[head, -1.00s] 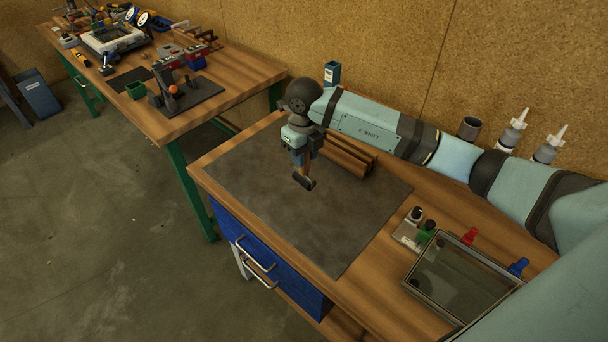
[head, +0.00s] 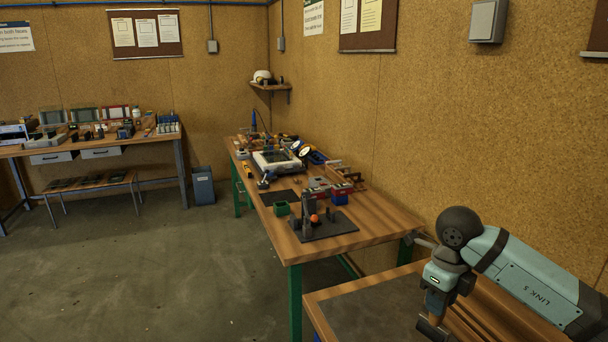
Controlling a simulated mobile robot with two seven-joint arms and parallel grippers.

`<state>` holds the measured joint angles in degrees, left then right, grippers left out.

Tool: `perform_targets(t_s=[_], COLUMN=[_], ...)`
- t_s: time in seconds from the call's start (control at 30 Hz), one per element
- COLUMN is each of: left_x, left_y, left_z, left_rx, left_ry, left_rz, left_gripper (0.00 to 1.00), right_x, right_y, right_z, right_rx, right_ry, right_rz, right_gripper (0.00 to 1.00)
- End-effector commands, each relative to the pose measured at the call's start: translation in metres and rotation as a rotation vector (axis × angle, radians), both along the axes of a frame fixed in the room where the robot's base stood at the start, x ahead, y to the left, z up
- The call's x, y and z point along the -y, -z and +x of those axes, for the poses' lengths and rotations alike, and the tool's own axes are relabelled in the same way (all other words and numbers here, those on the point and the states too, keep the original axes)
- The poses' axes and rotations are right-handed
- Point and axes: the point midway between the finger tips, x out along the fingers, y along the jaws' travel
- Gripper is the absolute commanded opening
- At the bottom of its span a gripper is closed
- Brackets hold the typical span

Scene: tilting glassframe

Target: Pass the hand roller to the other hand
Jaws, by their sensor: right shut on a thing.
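My right gripper (head: 437,303) is at the lower right of the head view, pointing down above the near workbench. It is shut on the hand roller (head: 432,328), whose dark cylinder shows just below the fingers, close to the bottom edge of the picture. The roller's handle is mostly hidden by the fingers. My left gripper is not in view.
The near workbench (head: 322,297) carries a dark mat (head: 372,318), partly cut off below. A farther bench (head: 372,232) with green legs holds a black stand (head: 308,218) and other tools. Another bench stands at the far left. Open floor lies to the left.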

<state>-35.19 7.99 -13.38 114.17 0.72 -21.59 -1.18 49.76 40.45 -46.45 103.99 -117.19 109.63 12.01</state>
Motion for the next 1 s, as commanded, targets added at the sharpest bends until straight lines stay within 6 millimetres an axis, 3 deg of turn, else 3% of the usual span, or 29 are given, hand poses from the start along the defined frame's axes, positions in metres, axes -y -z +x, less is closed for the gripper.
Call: perform_targets(t_s=[1.0], left_x=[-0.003], left_y=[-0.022], left_z=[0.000], left_rx=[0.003], left_ry=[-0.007], left_rz=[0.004], left_gripper=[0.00], right_x=[-0.034], right_y=[0.050], right_z=[-0.083], right_rx=[-0.014], right_ry=[-2.228], right_rz=[-0.010], right_gripper=[0.00])
